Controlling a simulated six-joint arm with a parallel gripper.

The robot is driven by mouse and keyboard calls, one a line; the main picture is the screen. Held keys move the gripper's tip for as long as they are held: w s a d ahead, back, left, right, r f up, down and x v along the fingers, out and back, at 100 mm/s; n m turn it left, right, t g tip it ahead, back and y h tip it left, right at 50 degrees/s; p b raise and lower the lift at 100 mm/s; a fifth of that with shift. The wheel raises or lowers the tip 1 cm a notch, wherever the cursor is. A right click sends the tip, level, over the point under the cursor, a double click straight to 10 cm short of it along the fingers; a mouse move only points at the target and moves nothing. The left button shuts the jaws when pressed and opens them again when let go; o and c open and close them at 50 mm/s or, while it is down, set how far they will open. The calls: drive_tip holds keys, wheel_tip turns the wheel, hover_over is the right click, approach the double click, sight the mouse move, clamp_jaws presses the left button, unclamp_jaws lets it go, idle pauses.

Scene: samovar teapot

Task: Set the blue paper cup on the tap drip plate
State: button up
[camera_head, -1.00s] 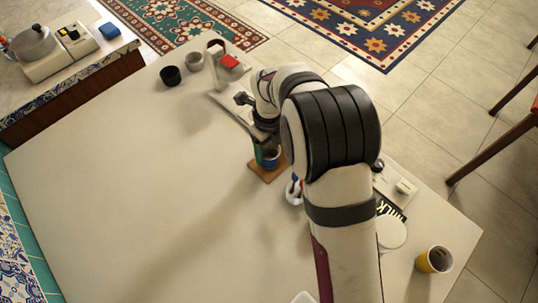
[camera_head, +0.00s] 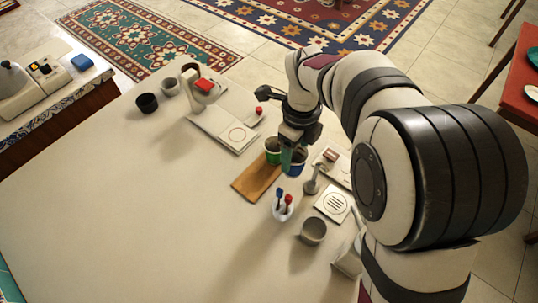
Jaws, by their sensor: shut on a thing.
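The blue paper cup (camera_head: 298,168) is in the head view just below my gripper (camera_head: 289,152). My gripper is shut on its rim or wall, and the fingers partly hide it. A green cup (camera_head: 272,151) stands close to its left. Both are by the upper right end of a brown wooden board (camera_head: 257,181); I cannot tell whether the blue cup is lifted. A white plate with dark slots (camera_head: 333,204) lies to the lower right. A pale plate with a ring mark (camera_head: 240,135) lies to the upper left. I cannot tell which is the tap drip plate.
A white cup with red and blue sticks (camera_head: 283,208) and a grey cup (camera_head: 313,231) stand below the board. The left tabletop is clear.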

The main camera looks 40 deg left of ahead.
drive_tip(key=w+d+r+n, duration=0.1)
drive_tip(key=w+r+n, duration=0.1)
drive_tip(key=w+r, duration=0.15)
drive_tip(key=w+d+r+n, duration=0.1)
drive_tip(key=d+r+n, duration=0.3)
drive_tip(key=d, duration=0.5)
drive_tip(key=d+r+n, duration=0.2)
drive_tip(key=d+n, duration=0.4)
drive_tip(key=d, duration=0.4)
drive_tip(key=w+d+r+n, duration=0.1)
drive_tip(key=d+r+n, duration=0.4)
drive_tip(key=d, duration=0.4)
drive_tip(key=m, duration=1.7)
hover_over(335, 203)
wheel_tip(335, 203, down, 24)
drive_tip(key=shift+f, duration=0.2)
drive_tip(key=shift+f, duration=0.1)
drive_tip(key=o, duration=0.8)
drive_tip(key=shift+o, duration=0.2)
